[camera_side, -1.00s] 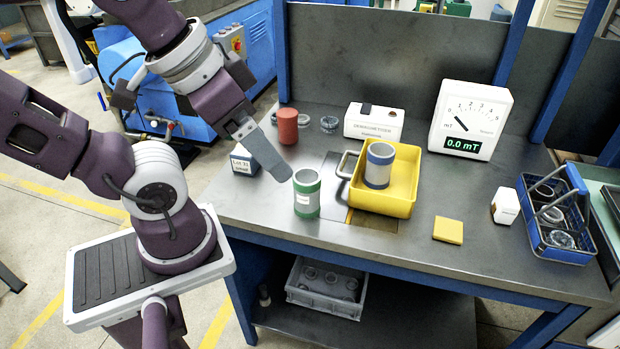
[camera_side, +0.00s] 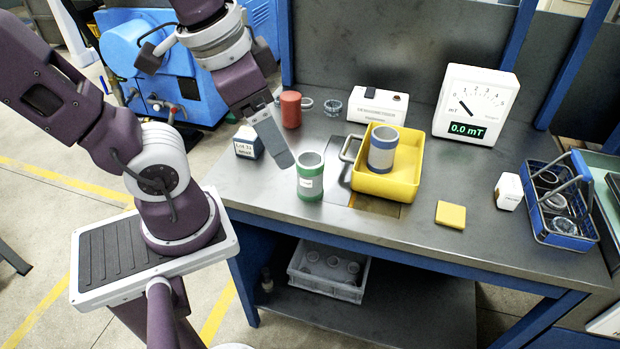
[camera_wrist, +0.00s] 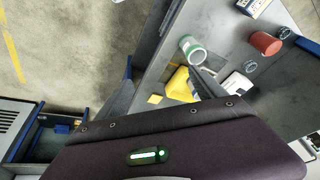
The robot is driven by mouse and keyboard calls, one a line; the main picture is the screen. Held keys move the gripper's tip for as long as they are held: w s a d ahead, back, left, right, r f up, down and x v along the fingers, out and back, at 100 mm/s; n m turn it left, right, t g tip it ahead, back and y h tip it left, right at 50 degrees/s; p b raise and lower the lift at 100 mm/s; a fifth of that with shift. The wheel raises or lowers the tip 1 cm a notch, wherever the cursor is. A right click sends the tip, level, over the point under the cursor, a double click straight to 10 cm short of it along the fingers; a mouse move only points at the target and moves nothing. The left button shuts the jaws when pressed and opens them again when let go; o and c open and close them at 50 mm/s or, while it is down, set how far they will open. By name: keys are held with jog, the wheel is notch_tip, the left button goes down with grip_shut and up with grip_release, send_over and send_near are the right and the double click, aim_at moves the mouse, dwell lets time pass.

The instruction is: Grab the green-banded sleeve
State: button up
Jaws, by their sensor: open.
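The green-banded sleeve (camera_side: 310,177) is a grey hollow cylinder with green bands and a white label. It stands upright on the bench (camera_side: 440,245), left of the yellow tray. My gripper (camera_side: 284,160) is just above and to the left of the sleeve, pointing down toward it; the jaws are open and hold nothing. In the wrist view the sleeve (camera_wrist: 192,46) shows near the top middle, beside a gripper finger (camera_wrist: 197,75). I see no clear contact between finger and sleeve.
A yellow tray (camera_side: 398,185) holds a blue-banded sleeve (camera_side: 382,150). A red cylinder (camera_side: 290,110) and a labelled box (camera_side: 247,143) stand behind and left. A gauge (camera_side: 475,105), yellow block (camera_side: 450,213), white box (camera_side: 509,191) and blue basket (camera_side: 565,232) are rightward. The front middle is clear.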

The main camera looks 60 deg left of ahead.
aim_at(315, 176)
jog(key=w+a+f+m+g+y, duration=0.1)
jog(key=w+f+m+y, duration=0.3)
jog(key=f+m, duration=0.1)
jog(key=w+a+f+m+g+y, duration=0.1)
jog(key=w+a+f+m+y, duration=0.1)
jog(key=w+f+m+y, duration=0.2)
jog(key=w+a+f+m+g+y, duration=0.1)
jog(key=w+f+m+g+y, duration=0.1)
jog(key=w+f+m+y, duration=0.2)
jog(key=shift+w+a+f+m+y, duration=0.1)
jog(key=shift+a+f+m+y, duration=0.1)
jog(key=shift+f+m, duration=1.05)
jog(key=shift+w+a+f+m+y, duration=0.15)
jog(key=shift+f+m, duration=0.4)
jog(key=shift+f, duration=1.4)
jog(key=shift+m, duration=0.3)
jog(key=x, duration=0.7)
jog(key=shift+s+a+f, duration=0.15)
jog(key=shift+a+f, duration=0.05)
jog(key=c, duration=1.5)
